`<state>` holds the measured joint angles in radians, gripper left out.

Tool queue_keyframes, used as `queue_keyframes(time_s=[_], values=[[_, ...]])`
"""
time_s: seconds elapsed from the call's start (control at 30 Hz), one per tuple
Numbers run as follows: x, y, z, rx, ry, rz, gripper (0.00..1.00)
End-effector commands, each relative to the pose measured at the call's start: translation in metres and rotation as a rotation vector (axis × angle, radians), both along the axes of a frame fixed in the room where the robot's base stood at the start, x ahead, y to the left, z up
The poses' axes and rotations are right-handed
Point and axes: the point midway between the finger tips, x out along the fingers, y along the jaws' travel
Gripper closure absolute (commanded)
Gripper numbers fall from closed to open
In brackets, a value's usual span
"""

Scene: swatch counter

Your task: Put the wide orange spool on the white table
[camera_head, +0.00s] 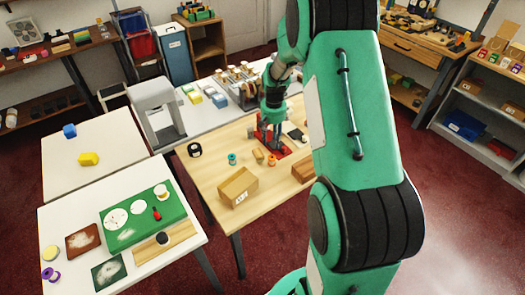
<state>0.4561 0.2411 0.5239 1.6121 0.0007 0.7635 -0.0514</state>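Two small orange spool-like items stand on the wooden table, one at left (258,156) and one at right (272,160). They are too small for me to tell surely which is the wide orange spool. My gripper (268,136) points down just behind them, above or at a red item (277,151). Its fingers are too small and dark to show whether they are open or hold anything. A white table (105,165) at left bears a blue piece and a yellow piece. Another white-topped table (60,215) stands in front of it.
On the wooden table are a teal spool (232,159), a black roll (194,150) and a cardboard box (238,187). A grey stand (157,110) rises behind the white tables. The front white table bears a green board (143,221). My arm hides the wooden table's right part.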

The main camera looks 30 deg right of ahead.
Motion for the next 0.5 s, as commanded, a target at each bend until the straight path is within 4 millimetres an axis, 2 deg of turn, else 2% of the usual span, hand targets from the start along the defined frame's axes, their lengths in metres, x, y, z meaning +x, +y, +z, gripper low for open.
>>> queue_keyframes(time_s=[0.17, 0.27, 0.5], values=[[-0.001, 0.017, 0.032, -0.012, -0.024, 0.020, 0.62], [-0.004, 0.033, 0.060, -0.021, -0.046, 0.039, 0.62], [-0.026, 0.087, 0.140, -0.046, -0.110, 0.097, 0.62]])
